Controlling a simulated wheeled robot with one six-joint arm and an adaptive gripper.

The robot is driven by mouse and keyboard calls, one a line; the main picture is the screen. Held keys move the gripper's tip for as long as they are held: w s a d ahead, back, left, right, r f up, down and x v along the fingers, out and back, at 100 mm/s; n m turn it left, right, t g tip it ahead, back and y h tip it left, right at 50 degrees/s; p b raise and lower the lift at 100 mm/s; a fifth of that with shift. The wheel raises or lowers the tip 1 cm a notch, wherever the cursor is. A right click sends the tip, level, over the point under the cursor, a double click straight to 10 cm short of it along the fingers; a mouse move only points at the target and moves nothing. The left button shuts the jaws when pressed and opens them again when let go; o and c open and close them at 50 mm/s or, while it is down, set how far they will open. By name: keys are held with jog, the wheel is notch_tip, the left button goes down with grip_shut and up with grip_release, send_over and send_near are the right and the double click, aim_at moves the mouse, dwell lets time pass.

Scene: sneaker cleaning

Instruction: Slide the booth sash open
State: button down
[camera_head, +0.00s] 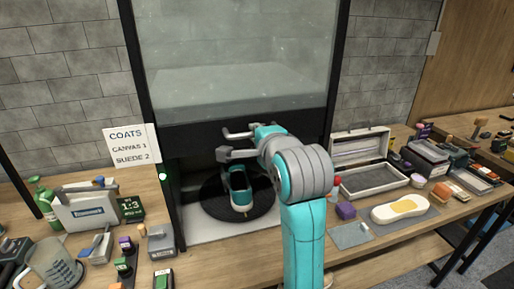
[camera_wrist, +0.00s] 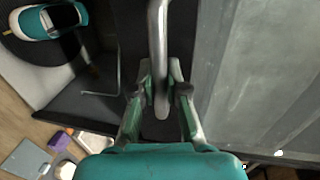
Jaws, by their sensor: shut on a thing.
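The booth sash (camera_head: 235,60) is a glass pane in a dark frame, raised part way, with an open gap below its bottom rail. It also shows on the right in the wrist view (camera_wrist: 255,70). My gripper (camera_wrist: 162,82) is shut on the sash handle (camera_wrist: 157,35), a grey bar that runs between the two fingers. In the head view my gripper (camera_head: 258,134) is at the bottom rail, and my arm partly hides it and the grip. A teal sneaker (camera_head: 239,187) stands on a dark round turntable (camera_head: 210,206) inside the booth.
A sign (camera_head: 131,146) is left of the booth. A metal box (camera_head: 88,205), green bottle (camera_head: 41,195) and clear jug (camera_head: 52,262) crowd the left bench. An open case (camera_head: 372,182), a pale sole-shaped piece (camera_head: 400,208) and a purple block (camera_head: 346,210) lie right.

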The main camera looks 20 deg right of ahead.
jog(key=shift+r, duration=0.3)
jog(key=c, duration=1.2)
grip_release()
jog(key=shift+s, duration=0.1)
jog(key=v, duration=0.7)
jog(key=shift+s, duration=0.15)
